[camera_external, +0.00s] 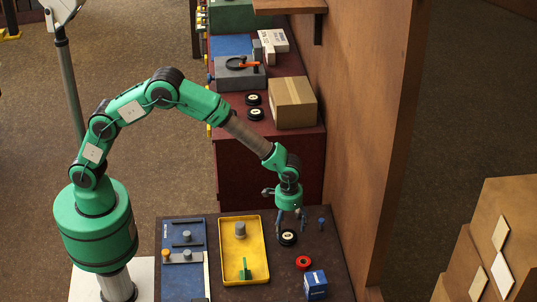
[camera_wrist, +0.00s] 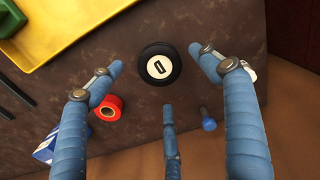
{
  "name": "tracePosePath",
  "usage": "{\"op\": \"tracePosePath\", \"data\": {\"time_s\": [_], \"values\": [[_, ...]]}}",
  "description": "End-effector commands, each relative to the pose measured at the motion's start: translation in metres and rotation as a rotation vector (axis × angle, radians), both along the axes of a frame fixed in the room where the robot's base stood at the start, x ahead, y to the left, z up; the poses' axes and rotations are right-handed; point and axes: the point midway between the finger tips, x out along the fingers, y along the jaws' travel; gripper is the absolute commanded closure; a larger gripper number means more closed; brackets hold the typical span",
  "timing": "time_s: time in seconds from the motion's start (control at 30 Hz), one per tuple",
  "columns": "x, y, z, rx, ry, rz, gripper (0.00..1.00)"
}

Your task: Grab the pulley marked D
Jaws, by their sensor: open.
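A black pulley with a white centre disc (camera_wrist: 158,67) lies flat on the dark table in the wrist view. Its mark looks like a D, turned sideways. The same pulley (camera_external: 288,238) shows in the external view, right of the yellow tray. My gripper (camera_external: 291,218) points down above it, with its blue fingers spread. In the wrist view my gripper (camera_wrist: 157,75) is open and empty, with the pulley between and beyond its fingertips. Two more black pulleys (camera_external: 253,99) (camera_external: 255,113) lie on the back table, with marks too small to read.
A red roll (camera_external: 303,263), a blue box (camera_external: 315,285) and a blue peg (camera_external: 321,223) are near the pulley. The yellow tray (camera_external: 226,271) holds a grey cylinder and a green part. A brown wall (camera_external: 350,150) borders the table on the right.

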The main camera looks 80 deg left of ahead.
Motion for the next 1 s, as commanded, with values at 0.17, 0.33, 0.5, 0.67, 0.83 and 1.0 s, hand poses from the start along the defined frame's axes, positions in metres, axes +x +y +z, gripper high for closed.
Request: {"op": "tracePosePath", "data": {"time_s": [0.17,0.33,0.5,0.67,0.83,1.0], "values": [[-0.001,-0.001,-0.024,0.0,0.002,0.0,0.23],[-0.001,-0.001,-0.04,0.001,0.001,0.0,0.23],[0.0,-0.001,-0.044,0.0,0.0,0.0,0.23],[0.0,-0.001,-0.044,0.0,0.001,0.0,0.23],[0.0,-0.001,-0.044,0.0,0.001,0.0,0.23],[0.0,-0.001,-0.044,0.0,0.001,0.0,0.27]]}}
